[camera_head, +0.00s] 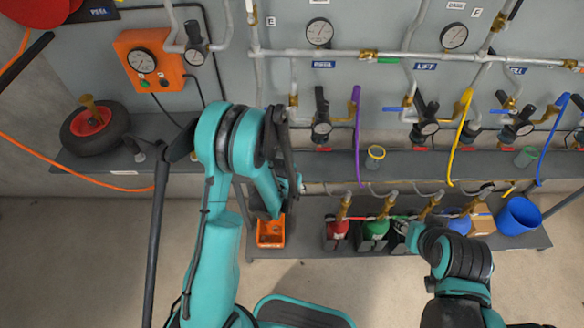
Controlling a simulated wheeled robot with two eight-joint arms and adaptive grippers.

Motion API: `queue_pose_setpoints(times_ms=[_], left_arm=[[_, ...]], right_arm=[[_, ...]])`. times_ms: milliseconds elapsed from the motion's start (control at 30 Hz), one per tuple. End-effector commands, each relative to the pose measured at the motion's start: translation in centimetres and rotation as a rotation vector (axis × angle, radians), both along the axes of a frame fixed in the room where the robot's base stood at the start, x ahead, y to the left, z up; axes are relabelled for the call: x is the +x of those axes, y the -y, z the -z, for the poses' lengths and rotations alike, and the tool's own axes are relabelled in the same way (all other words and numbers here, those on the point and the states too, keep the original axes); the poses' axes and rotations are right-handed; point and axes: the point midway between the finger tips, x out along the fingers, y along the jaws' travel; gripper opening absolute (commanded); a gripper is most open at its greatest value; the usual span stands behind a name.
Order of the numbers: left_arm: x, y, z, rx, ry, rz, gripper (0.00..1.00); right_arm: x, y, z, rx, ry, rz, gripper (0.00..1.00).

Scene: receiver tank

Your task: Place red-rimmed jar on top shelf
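I cannot make out a red-rimmed jar in this view. A yellow-rimmed jar (376,158) stands upright on the upper shelf (420,165), and a green-rimmed jar (525,157) stands farther right on it. My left gripper (272,212) points down in front of the shelves, over an orange bin (270,238) on the lower shelf (300,246). The arm largely hides its fingers, so I cannot tell whether it is open or holds anything.
Red (337,231) and green (375,230) bottles with brass valves and a blue bucket (518,216) stand on the lower shelf. A black wheel (95,128) lies at the upper shelf's left. Pipes, gauges and coloured hoses cover the wall behind. An orange cable hangs at left.

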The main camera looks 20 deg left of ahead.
Motion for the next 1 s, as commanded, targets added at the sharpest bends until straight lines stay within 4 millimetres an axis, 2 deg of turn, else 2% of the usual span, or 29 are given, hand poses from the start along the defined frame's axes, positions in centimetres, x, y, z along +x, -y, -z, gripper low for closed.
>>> queue_pose_setpoints(times_ms=[133, 433, 567, 800, 1000], left_arm=[[-1.7, 0.5, 0.4, -0.001, 0.000, 0.000, 0.25], [-2.8, 0.6, -0.5, 0.000, 0.000, -0.002, 0.25], [-3.6, 0.1, -2.7, -0.001, 0.000, -0.009, 0.25], [-6.2, -1.2, -7.5, 0.000, 0.000, -0.027, 0.25], [-7.7, -1.7, -9.4, 0.001, 0.000, -0.034, 0.25]], right_arm=[[0.0, 0.0, 1.9, 0.000, 0.000, 0.000, 0.39], [0.0, 0.0, 2.4, 0.000, 0.000, 0.000, 0.39], [0.0, 0.0, 2.3, 0.000, 0.000, 0.000, 0.39], [0.0, 0.0, 2.3, 0.000, 0.000, 0.000, 0.39], [0.0, 0.0, 2.3, 0.000, 0.000, 0.000, 0.39]])
